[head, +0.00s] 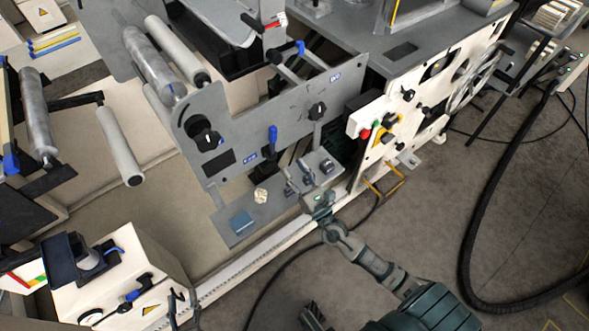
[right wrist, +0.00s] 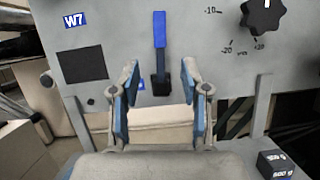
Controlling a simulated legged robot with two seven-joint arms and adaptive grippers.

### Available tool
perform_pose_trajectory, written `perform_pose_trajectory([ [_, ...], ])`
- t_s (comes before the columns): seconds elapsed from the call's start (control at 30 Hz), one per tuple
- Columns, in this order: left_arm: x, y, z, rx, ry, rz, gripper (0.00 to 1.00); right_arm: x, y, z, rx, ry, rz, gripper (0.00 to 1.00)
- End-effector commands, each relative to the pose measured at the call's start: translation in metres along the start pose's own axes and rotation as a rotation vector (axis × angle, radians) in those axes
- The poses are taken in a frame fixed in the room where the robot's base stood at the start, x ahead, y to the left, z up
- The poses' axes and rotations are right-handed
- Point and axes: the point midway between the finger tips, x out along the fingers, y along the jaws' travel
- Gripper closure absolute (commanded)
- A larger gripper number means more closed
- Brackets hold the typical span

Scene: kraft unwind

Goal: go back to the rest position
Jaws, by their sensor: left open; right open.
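My right gripper (head: 303,182) is open and empty in front of the grey machine panel (head: 240,128), above its lower ledge. In the right wrist view the two fingers of my right gripper (right wrist: 160,84) are spread wide. A lever with a blue handle (right wrist: 160,30) stands upright on the panel behind the gap between them, apart from both fingers. This lever (head: 273,134) also shows in the head view. My left gripper (head: 184,305) shows at the bottom edge of the head view, partly cut off, with its fingers apart, beside the white box (head: 120,285).
A black knob (right wrist: 264,14) sits right of the lever. A white rail (head: 235,272) runs along the floor. A thick black hose (head: 468,240) curves at right; floor between is mostly clear.

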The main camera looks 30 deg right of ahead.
Motion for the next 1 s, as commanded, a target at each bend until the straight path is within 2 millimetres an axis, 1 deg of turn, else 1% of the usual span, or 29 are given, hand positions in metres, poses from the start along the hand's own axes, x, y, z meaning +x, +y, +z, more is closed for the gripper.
perform_pose_trajectory([
  [0.33, 0.001, 0.0, 0.001, 0.0, -0.001, 0.0, 0.56, 0.0, 0.0, 0.0, 0.007, 0.001, -0.001, 0.54],
  [0.4, 0.0, 0.0, 0.0, 0.0, 0.0, 0.0, 0.56, -0.003, 0.002, -0.003, 0.06, 0.013, -0.009, 0.54],
  [0.47, 0.0, 0.0, 0.0, 0.0, 0.0, 0.0, 0.56, -0.009, 0.004, -0.007, 0.173, 0.036, -0.026, 0.54],
  [0.57, 0.0, 0.0, 0.0, 0.0, 0.0, 0.0, 0.56, -0.029, 0.014, -0.021, 0.516, 0.102, -0.084, 0.54],
  [0.6, 0.0, 0.0, 0.0, 0.0, 0.0, 0.0, 0.56, -0.039, 0.02, -0.027, 0.698, 0.132, -0.118, 0.54],
  [0.67, 0.0, 0.0, 0.0, 0.0, 0.0, 0.0, 0.56, -0.056, 0.032, -0.036, 0.999, 0.178, -0.182, 0.54],
  [0.7, 0.0, 0.0, 0.0, 0.0, 0.0, 0.0, 0.56, -0.068, 0.041, -0.042, 1.204, 0.205, -0.228, 0.54],
  [0.73, 0.0, 0.0, 0.0, 0.0, 0.0, 0.0, 0.56, -0.076, 0.048, -0.044, 1.352, 0.222, -0.264, 0.54],
  [0.8, 0.0, 0.0, 0.0, 0.0, 0.0, 0.0, 0.56, -0.092, 0.063, -0.049, 1.668, 0.251, -0.345, 0.54],
  [0.9, 0.0, 0.0, 0.0, 0.0, 0.0, 0.0, 0.56, -0.111, 0.083, -0.05, 2.036, 0.272, -0.449, 0.54],
  [1.0, 0.0, 0.0, 0.0, 0.0, 0.0, 0.0, 0.56, -0.124, 0.1, -0.048, 2.333, 0.278, -0.54, 0.54],
])
